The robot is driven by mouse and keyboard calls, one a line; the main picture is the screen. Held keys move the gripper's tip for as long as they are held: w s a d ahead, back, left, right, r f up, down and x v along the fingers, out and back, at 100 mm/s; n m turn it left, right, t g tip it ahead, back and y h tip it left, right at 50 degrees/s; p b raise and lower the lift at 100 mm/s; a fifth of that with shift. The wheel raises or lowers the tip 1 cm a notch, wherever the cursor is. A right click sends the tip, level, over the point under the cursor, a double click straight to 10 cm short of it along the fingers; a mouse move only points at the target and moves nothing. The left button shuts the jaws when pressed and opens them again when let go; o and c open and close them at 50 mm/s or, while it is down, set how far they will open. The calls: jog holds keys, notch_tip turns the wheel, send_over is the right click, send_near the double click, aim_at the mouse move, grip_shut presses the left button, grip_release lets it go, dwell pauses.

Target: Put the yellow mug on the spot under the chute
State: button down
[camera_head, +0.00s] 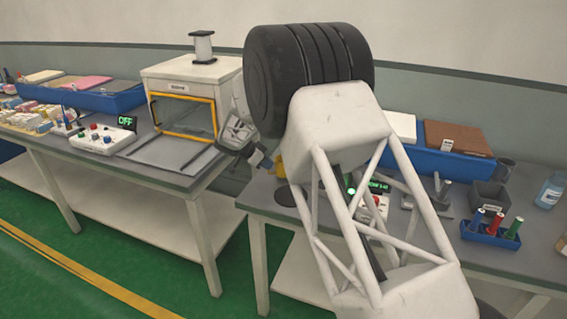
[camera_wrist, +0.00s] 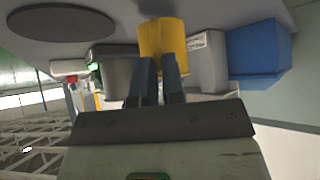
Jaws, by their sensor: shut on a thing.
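The yellow mug (camera_wrist: 164,38) is between the dark fingers of my gripper (camera_wrist: 160,72) in the wrist view. The gripper is shut on it. The mug (camera_head: 278,165) shows only as a yellow sliver beside my arm in the head view. A dark round spot (camera_wrist: 62,22) lies on the grey tabletop to the left of the mug in the wrist view, apart from it. It also shows in the head view (camera_head: 285,196), just below the mug. I cannot tell whether the mug touches the table. I cannot make out the chute; my arm covers much of this area.
A control box with a green light (camera_head: 351,190) stands right of the spot, partly behind my arm. A blue tray (camera_head: 440,163) is at the back. A grey bin (camera_head: 489,194) and a blue holder (camera_head: 490,232) stand farther right. A glass-front cabinet (camera_head: 188,113) stands on the left table.

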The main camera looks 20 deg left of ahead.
jog(key=shift+w+d, duration=1.1)
jog(key=w+d, duration=0.2)
jog(key=shift+w+d, duration=0.25)
jog(key=shift+w, duration=0.05)
jog(key=shift+w+d+f, duration=0.1)
jog(key=shift+f, duration=0.65)
jog(key=shift+f, duration=0.15)
jog(key=c, duration=1.2)
grip_release()
jog(key=shift+r, duration=0.2)
